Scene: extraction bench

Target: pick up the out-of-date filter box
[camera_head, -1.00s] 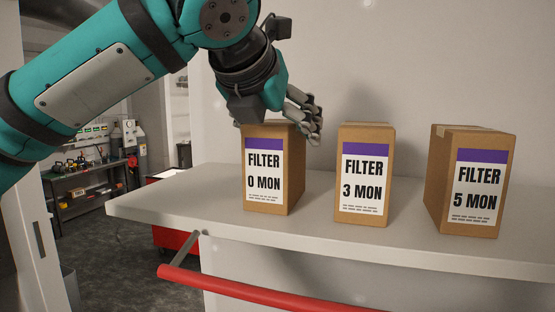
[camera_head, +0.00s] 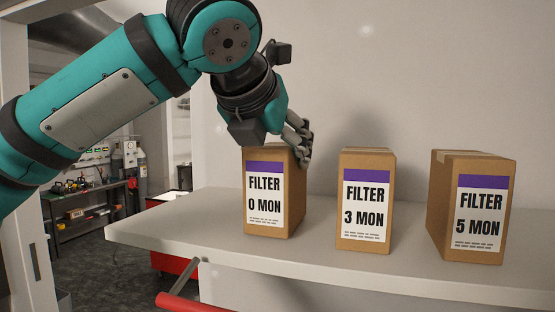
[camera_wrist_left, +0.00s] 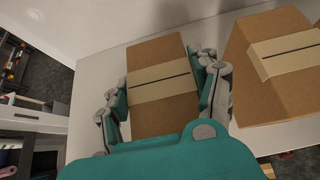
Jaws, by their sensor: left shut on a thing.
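The filter box marked "0 MON" (camera_head: 265,200) stands upright on the bench at the left of the three boxes. My left gripper (camera_head: 290,150) is at its top. In the left wrist view the fingers of my left gripper (camera_wrist_left: 165,90) lie along both sides of this box (camera_wrist_left: 160,115), shut on it. The box marked "3 MON" (camera_head: 365,205) stands upright in the middle, and the box marked "5 MON" (camera_head: 466,210) stands at the right. My right gripper is not in view.
The grey bench top (camera_head: 320,220) carries the boxes, with clear gaps between them. A red rail (camera_head: 190,304) runs below its front edge. A second box (camera_wrist_left: 280,70) is close to the right fingers in the left wrist view. A wall stands behind.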

